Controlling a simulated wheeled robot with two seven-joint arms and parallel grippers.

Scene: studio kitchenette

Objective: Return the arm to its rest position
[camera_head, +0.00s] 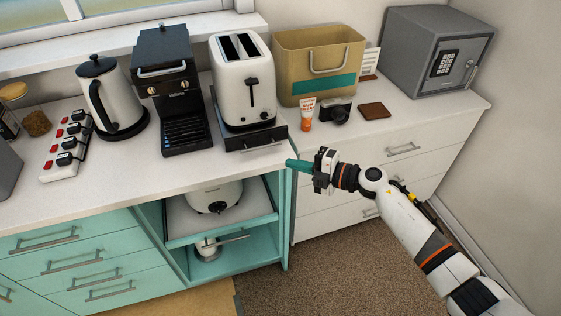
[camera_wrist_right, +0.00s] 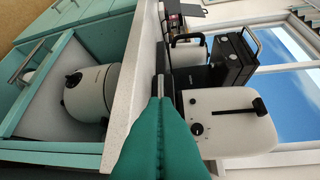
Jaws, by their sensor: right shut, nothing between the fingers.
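My right arm reaches in from the lower right of the head view. Its gripper (camera_head: 291,163) has teal fingers that are shut together with nothing between them. The fingertips point left, near the front right corner of the counter (camera_head: 150,180), in front of the toaster's dark base (camera_head: 250,137). Whether they touch anything cannot be told. In the wrist view the shut fingers (camera_wrist_right: 160,105) point at the counter edge, with the white toaster (camera_wrist_right: 230,120) to the right. My left gripper is not in view.
The counter holds a kettle (camera_head: 110,97), a coffee machine (camera_head: 172,90) and a toaster (camera_head: 243,82). An open shelf below holds a white cooker (camera_head: 212,196). A white dresser (camera_head: 400,150) carries a bin, sunscreen, camera, wallet and safe (camera_head: 435,50). Carpeted floor (camera_head: 320,265) is clear.

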